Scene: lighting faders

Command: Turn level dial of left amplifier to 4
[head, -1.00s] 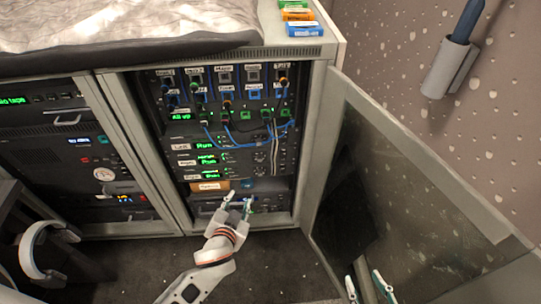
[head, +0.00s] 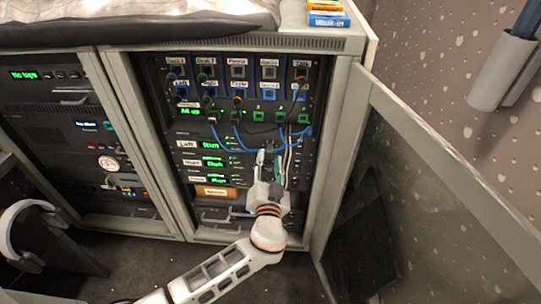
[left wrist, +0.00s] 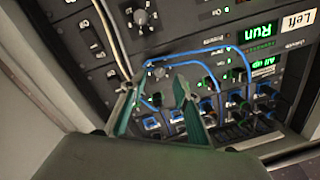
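The left amplifier is the rack unit with the "Left" label (head: 187,145) and a green "Run" display (head: 210,144). In the left wrist view, its "Run" display (left wrist: 258,31) shows at upper right. In the head view my gripper hides that area. My left gripper (head: 270,164) is in front of the amplifiers' right side. In the left wrist view its green fingers (left wrist: 159,92) are apart with nothing between them, and the dial lies beyond them. My right gripper is not in view.
Blue cables (head: 225,140) loop across the unit above the amplifiers. An open glass door (head: 425,190) stands at right. More rack gear fills the left cabinet (head: 82,130). Colored boxes (head: 328,20) sit on top.

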